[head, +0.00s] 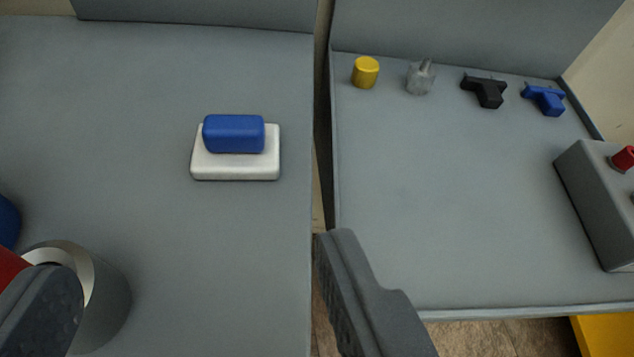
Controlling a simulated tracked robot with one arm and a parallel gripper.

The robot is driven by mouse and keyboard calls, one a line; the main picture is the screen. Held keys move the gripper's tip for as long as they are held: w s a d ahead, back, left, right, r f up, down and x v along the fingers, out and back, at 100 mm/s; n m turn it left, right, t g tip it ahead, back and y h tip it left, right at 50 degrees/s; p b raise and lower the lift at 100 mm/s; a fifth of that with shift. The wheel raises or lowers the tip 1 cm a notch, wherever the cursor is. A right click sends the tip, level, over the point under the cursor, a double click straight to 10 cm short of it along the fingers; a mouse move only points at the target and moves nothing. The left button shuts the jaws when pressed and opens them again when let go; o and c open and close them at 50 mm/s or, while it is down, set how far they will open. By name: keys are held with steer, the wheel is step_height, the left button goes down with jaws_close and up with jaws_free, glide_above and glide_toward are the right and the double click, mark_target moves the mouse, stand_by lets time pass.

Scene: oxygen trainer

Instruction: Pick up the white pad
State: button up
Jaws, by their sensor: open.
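The white pad (236,172) lies flat on the left grey table. A blue block (234,134) rests on top of it and covers much of its upper face, so the pad's front and side rims show. My gripper (200,265) is open, with one dark finger at the lower left and the other at the lower middle. Nothing is between the fingers. The pad is beyond the fingertips, farther up in the picture, and apart from them.
A grey cylinder (105,305) stands behind my left finger. A gap separates the left table (220,260) from the right table (430,220). The right one holds a yellow cap (366,72), a clear part (420,78), black (486,92) and blue (545,99) pieces and a grey box (600,200).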

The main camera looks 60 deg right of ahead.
steer(key=shift+w+d+f, duration=0.3)
steer(key=shift+w+f, duration=0.15)
steer(key=b, duration=0.2)
glide_toward(234, 129)
steer(key=x, duration=0.3)
steer(key=shift+w+a+f, duration=0.15)
steer(key=shift+a+f, duration=0.05)
steer(key=shift+a, duration=0.1)
steer(key=shift+d+b+x, duration=0.15)
steer(key=shift+b+x, duration=0.2)
steer(key=shift+x, duration=1.2)
steer(key=shift+d+b+x, duration=0.2)
steer(key=shift+b+x, duration=0.1)
steer(key=shift+x, duration=1.2)
steer(key=shift+r, duration=0.25)
steer(key=c, duration=1.1)
